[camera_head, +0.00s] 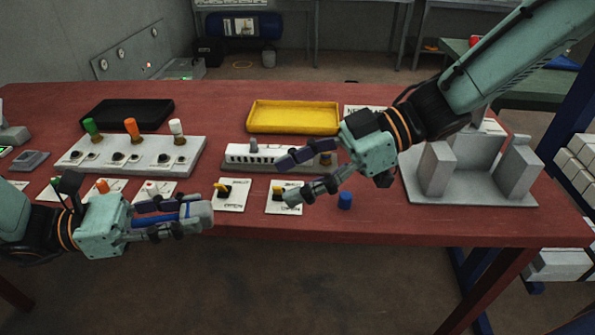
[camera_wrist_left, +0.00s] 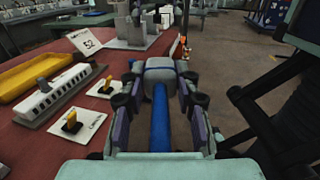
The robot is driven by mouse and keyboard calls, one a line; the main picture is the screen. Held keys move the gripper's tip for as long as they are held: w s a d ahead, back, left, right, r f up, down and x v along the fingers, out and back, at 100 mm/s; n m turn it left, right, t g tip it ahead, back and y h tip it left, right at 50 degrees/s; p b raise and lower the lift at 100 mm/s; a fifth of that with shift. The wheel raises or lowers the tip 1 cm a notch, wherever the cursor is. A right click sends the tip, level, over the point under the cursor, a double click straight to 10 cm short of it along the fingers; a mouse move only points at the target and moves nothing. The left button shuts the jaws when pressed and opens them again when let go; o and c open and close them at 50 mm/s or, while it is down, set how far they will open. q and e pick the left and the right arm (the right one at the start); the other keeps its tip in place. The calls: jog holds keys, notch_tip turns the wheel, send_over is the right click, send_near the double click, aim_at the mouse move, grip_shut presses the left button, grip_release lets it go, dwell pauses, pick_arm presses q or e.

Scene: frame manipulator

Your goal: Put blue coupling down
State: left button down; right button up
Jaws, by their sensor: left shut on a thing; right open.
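The blue coupling (camera_wrist_left: 160,115) shows in the left wrist view as a blue rod with a wider grey end crossed by a blue band. My left gripper (camera_head: 178,215) is shut on it, its fingers on both sides of the rod. In the head view the coupling's grey end (camera_head: 197,216) points right, near the table's front edge. It looks raised above the surface. My right gripper (camera_head: 289,178) is open and empty, above the front of the table near the yellow-switch cards. A small blue cylinder (camera_head: 345,200) stands on the table to its right.
The red table (camera_head: 400,224) holds two cards with yellow switches (camera_head: 232,195), a white slotted block (camera_head: 262,157), a yellow tray (camera_head: 293,117), a knob panel (camera_head: 130,157) and a grey fixture (camera_head: 470,180). Bare table lies along the front right.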

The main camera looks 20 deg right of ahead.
aim_at(213, 214)
jog(key=shift+x, duration=5.9)
jog(key=shift+s, duration=0.15)
jog(key=c, duration=1.2)
pick_arm(q)
jog(key=c, duration=0.9)
grip_release()
pick_arm(e)
grip_shut()
pick_arm(q)
jog(key=shift+a, duration=0.1)
